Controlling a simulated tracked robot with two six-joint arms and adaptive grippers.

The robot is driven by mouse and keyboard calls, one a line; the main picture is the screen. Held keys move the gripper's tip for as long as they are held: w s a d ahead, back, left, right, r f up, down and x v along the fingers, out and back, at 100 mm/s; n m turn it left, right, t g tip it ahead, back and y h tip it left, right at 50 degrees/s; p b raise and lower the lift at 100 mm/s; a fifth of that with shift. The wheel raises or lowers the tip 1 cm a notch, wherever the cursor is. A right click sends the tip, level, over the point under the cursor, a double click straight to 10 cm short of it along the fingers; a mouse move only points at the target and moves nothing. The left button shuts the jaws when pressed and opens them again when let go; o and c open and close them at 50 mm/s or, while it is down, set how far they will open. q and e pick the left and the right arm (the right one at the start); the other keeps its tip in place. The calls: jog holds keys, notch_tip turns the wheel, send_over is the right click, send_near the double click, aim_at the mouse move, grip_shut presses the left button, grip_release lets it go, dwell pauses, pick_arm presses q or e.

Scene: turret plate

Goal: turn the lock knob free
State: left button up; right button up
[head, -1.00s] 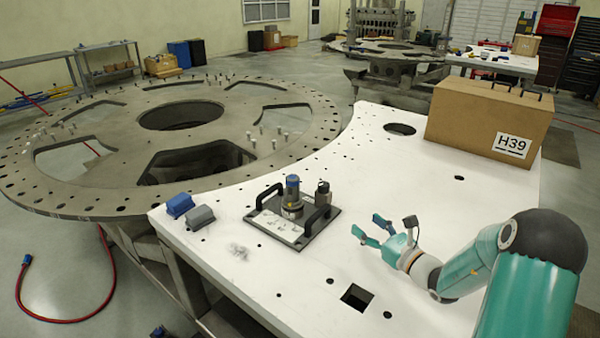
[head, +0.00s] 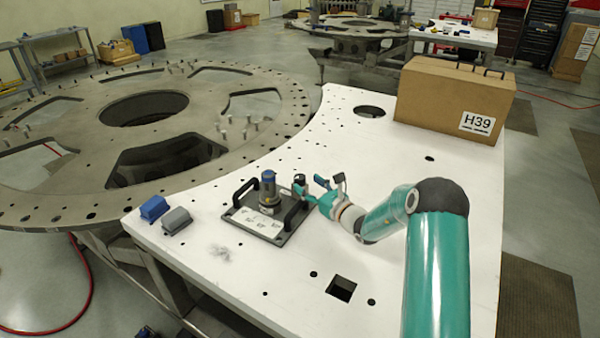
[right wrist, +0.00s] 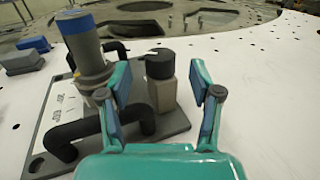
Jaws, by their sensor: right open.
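The lock knob (head: 300,181) has a dark round cap on a grey metal body. It stands upright at the back right of a dark plate (head: 285,238) with two black handles. In the right wrist view the knob (right wrist: 160,64) is centred ahead, between the lines of the two fingers. My right gripper (head: 311,189) is open at the plate's right side, close to the knob. In the right wrist view gaps show on both sides of the knob, and I cannot tell whether any finger touches it. My left gripper is not in view.
A blue-capped grey cylinder (right wrist: 86,45) stands left of the knob. A black handle (right wrist: 85,138) lies close by the left finger. Blue (head: 153,208) and grey (head: 177,221) blocks sit at the left. A cardboard box (head: 420,95) stands behind. The white table top is clear at right.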

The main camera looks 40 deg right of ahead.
aim_at(304, 181)
jog(key=shift+w+d+p, duration=0.2)
jog(key=shift+w+p, duration=0.4)
jog(key=shift+w, duration=1.85)
